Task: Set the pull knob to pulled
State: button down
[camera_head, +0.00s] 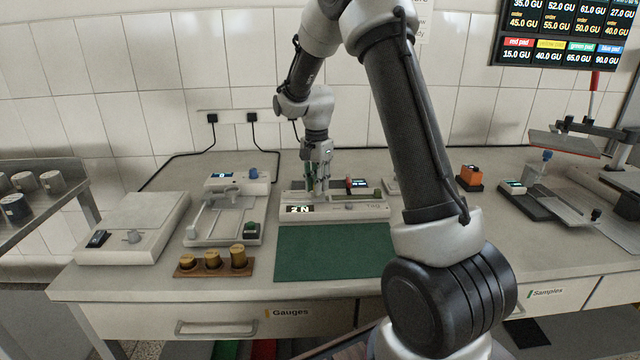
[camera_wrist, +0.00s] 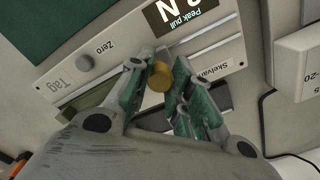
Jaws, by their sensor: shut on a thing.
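The pull gauge (camera_head: 350,210) is a long pale instrument on the bench behind the green mat. In the wrist view it shows a "Peak pull" display (camera_wrist: 180,12) and a grey Zero knob (camera_wrist: 85,63). A small brass-coloured pull knob (camera_wrist: 161,80) sits between the green-padded fingers of my gripper (camera_wrist: 159,72). My gripper is shut on this knob. In the head view my gripper (camera_head: 318,178) points down at the left part of the gauge, and the brass knob is hidden there. How far the knob is pulled out cannot be told.
The green mat (camera_head: 330,255) lies in front of the gauge. Brass weights (camera_head: 212,259) in a wooden block and a balance (camera_head: 225,212) stand to the left. An orange block (camera_head: 471,174) stands to the right. My own arm covers part of the bench right of the mat.

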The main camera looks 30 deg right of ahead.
jog(key=w+a, duration=0.1)
jog(key=a, duration=0.1)
jog(key=w+a, duration=0.1)
jog(key=a, duration=0.1)
jog(key=w+a, duration=0.1)
jog(key=a, duration=0.2)
jog(key=c, duration=1.3)
grip_release()
jog(key=shift+o, duration=0.2)
jog(key=shift+r, duration=0.15)
notch_tip(320, 180, up, 12)
